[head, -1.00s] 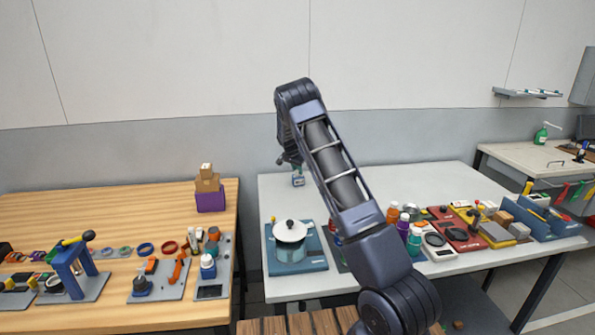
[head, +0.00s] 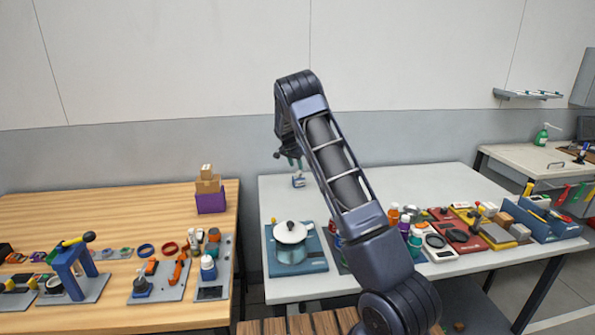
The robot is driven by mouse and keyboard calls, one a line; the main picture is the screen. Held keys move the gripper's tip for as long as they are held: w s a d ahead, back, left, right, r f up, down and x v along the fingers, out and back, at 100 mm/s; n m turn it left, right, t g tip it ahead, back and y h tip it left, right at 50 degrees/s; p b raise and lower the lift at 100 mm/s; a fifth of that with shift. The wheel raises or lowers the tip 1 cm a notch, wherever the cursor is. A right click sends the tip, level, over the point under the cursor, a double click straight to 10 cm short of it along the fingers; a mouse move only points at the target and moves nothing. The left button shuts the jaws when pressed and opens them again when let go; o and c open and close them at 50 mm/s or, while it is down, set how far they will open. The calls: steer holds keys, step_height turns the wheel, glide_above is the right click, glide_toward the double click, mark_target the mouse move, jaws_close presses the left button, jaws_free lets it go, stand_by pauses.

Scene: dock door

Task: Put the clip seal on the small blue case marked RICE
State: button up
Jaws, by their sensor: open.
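My gripper (head: 288,155) shows small and dark at the end of my arm, over the far left part of the white table. It is open. A small blue and white item (head: 298,182) sits just below and right of it, near the table's back left corner. It may be the blue case, but its marking is too small to read. I cannot tell whether it touches the fingers. I cannot make out a clip seal; it may be too small to see or hidden behind my arm.
A white-lidded pot (head: 291,242) stands on a blue base at the white table's (head: 400,180) front left. Bottles, a scale and trays fill its right front. A purple box (head: 210,200) with cardboard boxes stands on the wooden table (head: 120,205). The white table's back is mostly clear.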

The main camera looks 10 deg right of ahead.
steer(key=s+d+r+n+y, duration=0.1)
steer(key=s+d+r, duration=0.1)
steer(key=s+r, duration=0.6)
steer(key=s+d+r+y, duration=0.1)
steer(key=s+d+r, duration=0.2)
steer(key=s+r, duration=0.5)
steer(key=s+d+r+n+y, duration=0.1)
steer(key=s+d+r, duration=0.1)
steer(key=s+r, duration=0.4)
steer(key=s+d+r+n, duration=0.1)
steer(key=s+r+n, duration=0.15)
steer(key=s, duration=0.55)
steer(key=s+f+n+t, duration=0.1)
steer(key=s+n, duration=0.3)
steer(key=s, duration=2.9)
steer(key=shift+s+d+f, duration=0.3)
steer(key=shift+d+f, duration=0.1)
steer(key=shift+n, duration=0.25)
